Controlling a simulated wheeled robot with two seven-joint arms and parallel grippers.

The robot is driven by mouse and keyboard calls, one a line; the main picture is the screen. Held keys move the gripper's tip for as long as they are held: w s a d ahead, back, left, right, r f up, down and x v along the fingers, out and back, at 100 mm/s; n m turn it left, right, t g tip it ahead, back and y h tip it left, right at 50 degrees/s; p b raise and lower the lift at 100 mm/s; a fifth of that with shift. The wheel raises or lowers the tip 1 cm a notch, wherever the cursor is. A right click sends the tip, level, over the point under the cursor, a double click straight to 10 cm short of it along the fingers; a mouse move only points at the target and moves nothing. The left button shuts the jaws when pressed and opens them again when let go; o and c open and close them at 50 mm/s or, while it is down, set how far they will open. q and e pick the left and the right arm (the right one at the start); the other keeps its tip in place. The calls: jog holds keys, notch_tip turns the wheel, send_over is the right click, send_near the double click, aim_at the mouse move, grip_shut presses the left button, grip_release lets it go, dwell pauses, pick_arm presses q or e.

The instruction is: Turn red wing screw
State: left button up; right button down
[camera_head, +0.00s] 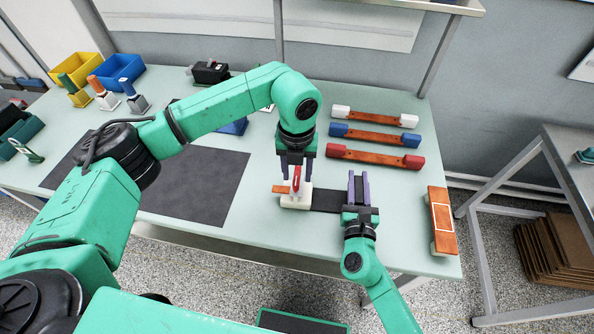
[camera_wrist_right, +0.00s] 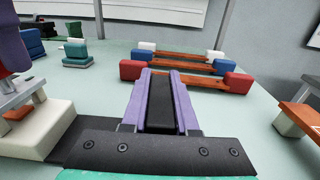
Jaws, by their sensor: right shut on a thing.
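The red wing screw (camera_head: 296,179) stands upright on a white block (camera_head: 296,200) near the table's front edge. My left gripper (camera_head: 297,172) points down over it, its purple fingers spread on either side of the red wing with gaps showing. A flat dark plate (camera_head: 328,200) runs right from the white block. My right gripper (camera_head: 358,182) is at that plate's right end. In the right wrist view its purple fingers (camera_wrist_right: 168,98) are shut on a black bar (camera_wrist_right: 183,105). How that bar joins the dark plate is hidden.
Another orange bar (camera_head: 441,222) lies at the right edge. A dark mat (camera_head: 205,185) and yellow (camera_head: 76,68) and blue (camera_head: 120,70) bins are left.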

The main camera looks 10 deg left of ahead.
aim_at(297, 175)
pick_arm(q)
jog(key=shift+r, duration=0.1)
notch_tip(297, 175, up, 12)
dwell(0.5)
pick_arm(e)
jog(key=c, duration=0.6)
grip_release()
